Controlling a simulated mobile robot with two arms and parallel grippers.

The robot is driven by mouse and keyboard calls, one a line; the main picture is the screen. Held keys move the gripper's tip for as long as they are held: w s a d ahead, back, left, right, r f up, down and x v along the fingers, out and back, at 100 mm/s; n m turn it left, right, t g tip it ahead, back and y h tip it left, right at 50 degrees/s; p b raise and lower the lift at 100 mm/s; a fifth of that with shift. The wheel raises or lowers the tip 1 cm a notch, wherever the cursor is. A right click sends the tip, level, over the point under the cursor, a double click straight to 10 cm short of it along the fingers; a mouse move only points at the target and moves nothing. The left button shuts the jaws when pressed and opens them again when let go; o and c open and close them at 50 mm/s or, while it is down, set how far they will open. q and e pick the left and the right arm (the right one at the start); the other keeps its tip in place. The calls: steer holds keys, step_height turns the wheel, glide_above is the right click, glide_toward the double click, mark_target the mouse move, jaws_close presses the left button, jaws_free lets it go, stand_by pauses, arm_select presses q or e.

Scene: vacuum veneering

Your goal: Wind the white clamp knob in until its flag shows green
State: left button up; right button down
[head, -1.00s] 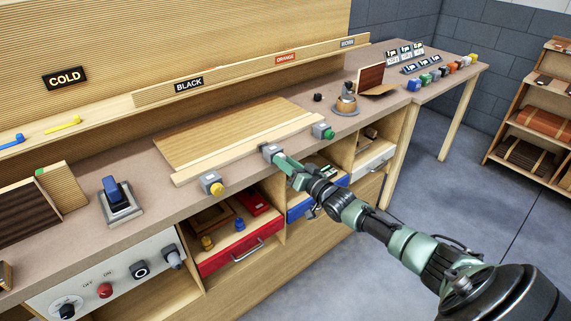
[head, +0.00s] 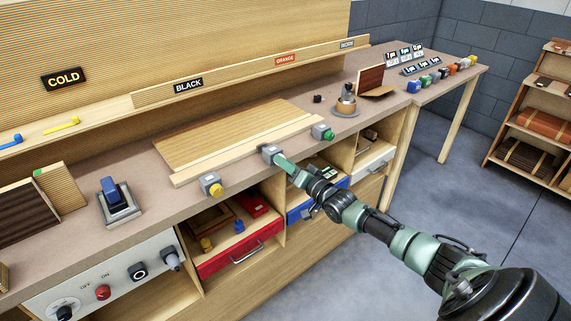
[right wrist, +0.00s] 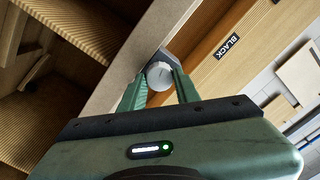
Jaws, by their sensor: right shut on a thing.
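The white clamp knob (right wrist: 159,75) shows in the right wrist view between the two fingers of my right gripper (right wrist: 160,90), which is shut on it. In the head view the same gripper (head: 281,160) reaches the middle clamp (head: 269,153) at the bench's front edge, and its fingers hide the knob there. The clamp's grey block sits at the front of a pale wooden bar (head: 240,145). I cannot make out a flag or its colour on this clamp. My left gripper is not in view.
A yellow-knob clamp (head: 211,185) stands left of the middle one and a green-knob clamp (head: 323,132) right of it. Below are an open red drawer (head: 215,262) and a blue drawer (head: 300,212). A control panel (head: 110,280) is at the lower left.

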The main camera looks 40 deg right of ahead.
steer(key=c, duration=1)
jaws_free()
steer(key=shift+s, duration=0.1)
steer(key=shift+s+d, duration=0.15)
steer(key=shift+s, duration=1.75)
steer(key=shift+s+d, duration=0.15)
steer(key=shift+s, duration=1.75)
